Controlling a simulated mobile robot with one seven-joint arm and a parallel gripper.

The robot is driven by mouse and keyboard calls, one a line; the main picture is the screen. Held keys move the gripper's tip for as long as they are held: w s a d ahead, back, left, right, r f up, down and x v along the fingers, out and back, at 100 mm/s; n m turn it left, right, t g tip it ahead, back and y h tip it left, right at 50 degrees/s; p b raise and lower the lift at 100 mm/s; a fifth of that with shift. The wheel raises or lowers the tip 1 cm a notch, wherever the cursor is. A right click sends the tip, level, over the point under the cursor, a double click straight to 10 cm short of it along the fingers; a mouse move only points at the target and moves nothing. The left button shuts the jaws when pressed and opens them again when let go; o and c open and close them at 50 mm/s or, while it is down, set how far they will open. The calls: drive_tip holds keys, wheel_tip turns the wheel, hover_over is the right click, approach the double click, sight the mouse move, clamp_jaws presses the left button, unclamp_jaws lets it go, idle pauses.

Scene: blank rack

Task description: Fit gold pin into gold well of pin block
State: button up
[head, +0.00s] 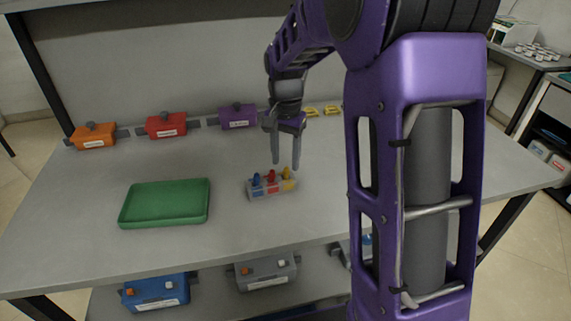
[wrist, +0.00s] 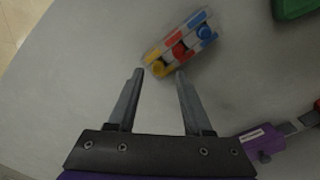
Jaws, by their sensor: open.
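The pin block (head: 271,189) is a small grey block on the table, with blue, red and gold sections. A gold pin (head: 287,173) stands upright at its right end, over the gold section. A red pin (head: 271,176) and a blue pin (head: 256,180) stand in the block beside it. My gripper (head: 285,164) is open and empty, pointing down above and just behind the block. In the wrist view the gold pin (wrist: 159,69) is just beyond and between the fingertips of my gripper (wrist: 158,72). How deep the gold pin sits cannot be told.
A green tray (head: 165,203) lies left of the block. Orange (head: 93,137), red (head: 166,125) and purple (head: 238,117) boxes line the table's back. Yellow items (head: 322,111) lie behind my gripper. Blue (head: 156,290) and grey (head: 266,273) boxes stand on the lower shelf.

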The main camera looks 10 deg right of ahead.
wheel_tip(320, 180, up, 9)
drive_tip(key=p, duration=0.1)
drive_tip(key=shift+r, duration=0.15)
